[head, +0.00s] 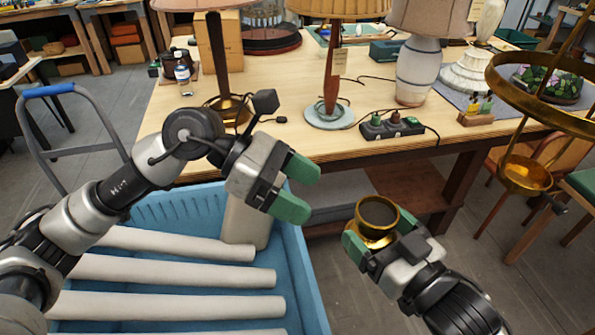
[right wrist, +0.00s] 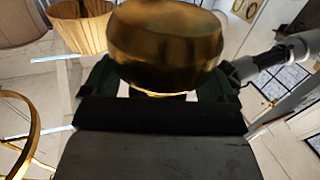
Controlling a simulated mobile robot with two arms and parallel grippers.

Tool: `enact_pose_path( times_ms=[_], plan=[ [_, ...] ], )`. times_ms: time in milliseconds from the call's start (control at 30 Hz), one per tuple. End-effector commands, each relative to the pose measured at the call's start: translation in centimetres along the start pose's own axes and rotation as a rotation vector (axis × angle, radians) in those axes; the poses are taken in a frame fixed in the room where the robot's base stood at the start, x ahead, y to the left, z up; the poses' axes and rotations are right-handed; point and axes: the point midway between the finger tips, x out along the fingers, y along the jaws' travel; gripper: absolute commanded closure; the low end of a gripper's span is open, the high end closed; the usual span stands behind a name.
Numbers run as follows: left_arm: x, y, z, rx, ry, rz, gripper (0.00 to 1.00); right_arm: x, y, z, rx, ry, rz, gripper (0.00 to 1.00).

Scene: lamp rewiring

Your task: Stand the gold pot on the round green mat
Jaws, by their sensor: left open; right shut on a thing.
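The gold pot (head: 372,234) is between the fingers of my right gripper (head: 380,238), which is shut on it, in front of the workbench. Its dark open top faces up toward the head camera. The pot also fills the upper middle of the right wrist view (right wrist: 165,42). My left gripper (head: 294,188) is open and empty, above the right side of the blue crate. I cannot make out a plain round green mat; a pale grey-green disc (head: 328,115) lies under a lamp on the bench, and I cannot tell whether it is a mat or the lamp's base.
The wooden workbench (head: 300,140) holds several lamps and a power strip (head: 392,127). The blue crate (head: 185,200) at lower left holds several pale tubes. A gold ring frame with a small bowl (head: 526,176) hangs at right. The bench's front edge is partly clear.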

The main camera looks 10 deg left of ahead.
Motion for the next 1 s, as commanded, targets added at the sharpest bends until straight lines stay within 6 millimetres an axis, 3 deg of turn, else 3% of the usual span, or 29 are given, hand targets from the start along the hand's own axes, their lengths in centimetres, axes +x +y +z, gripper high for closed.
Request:
enact_pose_path(
  times_ms=[133,267,700,1000],
  plan=[
    [-1.0,0.8,1.4,0.085,-0.013,0.071,0.21,0.0,0.0,-0.1,0.000,0.002,0.000,0.45],
    [-0.1,1.0,1.6,0.096,-0.015,0.078,0.21,0.0,0.0,-0.1,0.000,0.002,0.000,0.45],
    [7.8,1.4,1.7,0.092,-0.016,0.073,0.21,0.0,0.0,-0.1,-0.001,0.002,0.000,0.45],
    [10.6,1.7,1.7,0.090,-0.015,0.075,0.21,0.0,0.0,-0.1,0.000,0.002,0.000,0.45]
  ],
)
